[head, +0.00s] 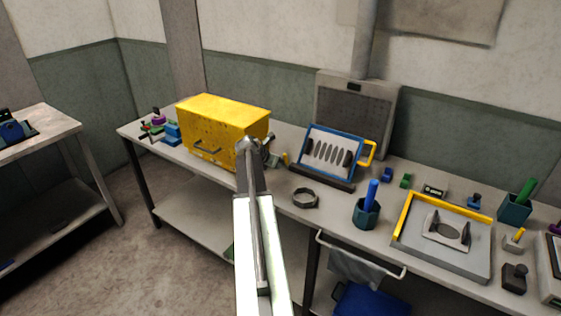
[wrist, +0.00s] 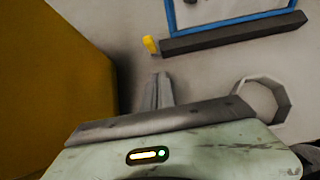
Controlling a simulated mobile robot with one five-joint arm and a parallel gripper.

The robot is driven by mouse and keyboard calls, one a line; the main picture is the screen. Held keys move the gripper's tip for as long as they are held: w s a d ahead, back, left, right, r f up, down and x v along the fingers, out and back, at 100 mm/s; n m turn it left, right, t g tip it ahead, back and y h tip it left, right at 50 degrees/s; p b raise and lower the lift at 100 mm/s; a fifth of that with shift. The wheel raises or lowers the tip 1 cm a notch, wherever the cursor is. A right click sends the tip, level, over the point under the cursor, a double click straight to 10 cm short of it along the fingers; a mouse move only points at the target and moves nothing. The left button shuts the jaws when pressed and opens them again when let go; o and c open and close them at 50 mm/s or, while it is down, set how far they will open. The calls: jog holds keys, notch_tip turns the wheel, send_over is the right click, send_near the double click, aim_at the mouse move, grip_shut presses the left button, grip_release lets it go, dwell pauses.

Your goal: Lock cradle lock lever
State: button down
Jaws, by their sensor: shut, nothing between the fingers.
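The cradle (head: 330,152) is a tilted blue frame holding a slotted grey plate, on a dark base bar, with a yellow handle (head: 370,153) at its right. A small yellow piece (head: 285,158), which looks like the lock lever, stands at the left end of the bar. It also shows in the wrist view as a yellow tab (wrist: 150,45) beside the bar end. My gripper (head: 273,161) is between the yellow box and the cradle, partly hidden behind my arm. In the wrist view its fingers (wrist: 158,78) are shut and empty, pointing toward the yellow tab, apart from it.
A large yellow box (head: 225,125) stands close at the left of my gripper. A grey ring (head: 305,198) lies in front of the cradle. A blue-green cup (head: 367,213) and a yellow-edged tray (head: 415,262) stand to the right. A grey panel (head: 355,105) stands behind.

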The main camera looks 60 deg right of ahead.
jog(key=a+r+p, duration=0.5)
jog(key=r+p, duration=0.2)
jog(key=r, duration=0.1)
jog(key=shift+w+r, duration=0.15)
jog(key=w+a+f+m+t+y, duration=0.1)
jog(key=w+a+f+m, duration=0.15)
jog(key=w+a, duration=0.55)
jog(key=w+a+f+m+y, duration=0.1)
jog(key=w+a+m+y, duration=0.15)
jog(key=a, duration=0.95)
jog(key=w+a+f+m+t+y, duration=0.1)
jog(key=w+a+m, duration=0.2)
jog(key=w+a, duration=0.5)
jog(key=s+a+m+y, duration=0.1)
jog(key=a+m, duration=0.2)
jog(key=a, duration=1)
jog(key=s+a+f+m+y, duration=0.1)
jog(key=a+m+y, duration=0.1)
jog(key=a, duration=1.1)
jog(key=s+a+f+m+g+y, duration=0.1)
jog(key=s+a+m, duration=0.1)
jog(key=a, duration=1.1)
jog(key=shift+m, duration=0.9)
jog(key=shift+a+f, duration=0.1)
